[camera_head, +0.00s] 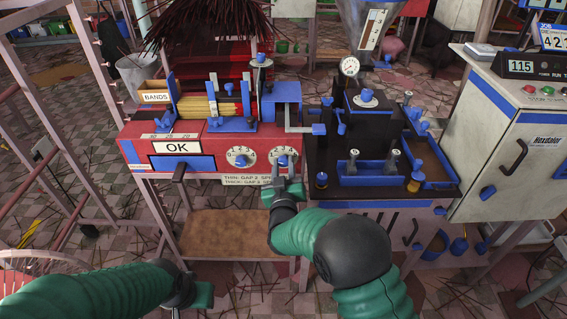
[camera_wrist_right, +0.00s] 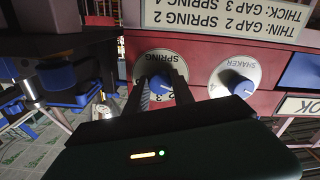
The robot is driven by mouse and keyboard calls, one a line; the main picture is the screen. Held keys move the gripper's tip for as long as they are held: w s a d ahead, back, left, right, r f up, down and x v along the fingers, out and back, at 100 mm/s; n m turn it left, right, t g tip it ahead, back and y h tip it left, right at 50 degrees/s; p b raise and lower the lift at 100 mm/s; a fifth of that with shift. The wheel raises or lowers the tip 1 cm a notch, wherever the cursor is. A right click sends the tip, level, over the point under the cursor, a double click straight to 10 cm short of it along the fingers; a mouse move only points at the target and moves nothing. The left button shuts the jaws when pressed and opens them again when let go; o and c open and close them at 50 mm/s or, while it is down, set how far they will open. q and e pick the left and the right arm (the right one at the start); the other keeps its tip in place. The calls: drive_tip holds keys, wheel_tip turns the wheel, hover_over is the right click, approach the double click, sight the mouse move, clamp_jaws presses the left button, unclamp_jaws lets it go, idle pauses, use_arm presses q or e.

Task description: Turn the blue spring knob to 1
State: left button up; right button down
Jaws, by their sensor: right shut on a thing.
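The blue spring knob (camera_head: 282,160) sits on a round white dial on the red machine front. In the right wrist view, which is upside down, the knob (camera_wrist_right: 159,86) is between my right gripper's dark fingers (camera_wrist_right: 160,90), under the word SPRING. My right gripper (camera_head: 280,178) is shut on it and partly hides the dial's lower numbers. Which number the knob points to is not clear. My left gripper (camera_head: 200,294) is low in the head view, away from the machine, and its fingers cannot be made out.
The blue shaker knob (camera_head: 240,159) is close beside the spring knob. A label (camera_wrist_right: 225,15) reads THIN: GAP 2 SPRING 2, THICK: GAP 3 SPRING 4. The black blue-trimmed bench (camera_head: 335,205) is at the right.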

use_arm(q)
drive_tip(key=shift+r, duration=0.1)
use_arm(e)
drive_tip(key=shift+a+f, duration=0.1)
drive_tip(key=shift+f, duration=0.05)
drive_tip(key=c, duration=1.1)
unclamp_jaws()
